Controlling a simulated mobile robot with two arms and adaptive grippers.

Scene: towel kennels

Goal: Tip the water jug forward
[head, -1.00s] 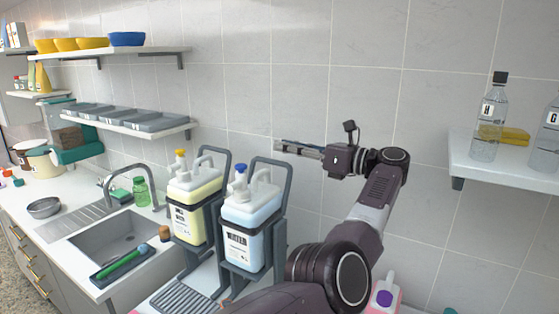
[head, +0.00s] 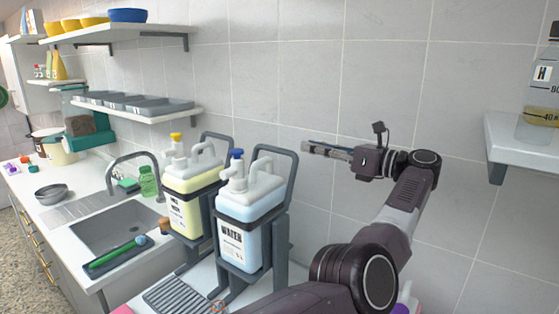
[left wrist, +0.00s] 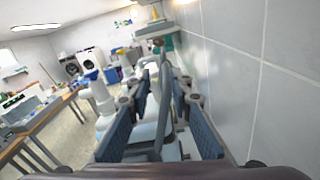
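The water jug (head: 249,222) is upright in a dark tilting cradle (head: 282,240) on the counter. It has a pale blue body, a blue-capped pump and a "WATER" label. The cradle's grey loop handle (head: 294,165) rises behind it. My left gripper (head: 306,146) is to the right of the handle's top in the head view, apart from the jug. In the left wrist view my left gripper (left wrist: 160,92) has its blue-padded fingers spread wide. The grey loop handle (left wrist: 166,95) shows between and beyond them; contact cannot be told. My right gripper is not in view.
A yellow jug (head: 190,200) in a similar cradle stands left of the water jug. A grey slatted drip tray (head: 180,297) lies in front. A sink (head: 110,228) is further left. The tiled wall (head: 385,70) is close behind, and a shelf (head: 522,140) juts out at right.

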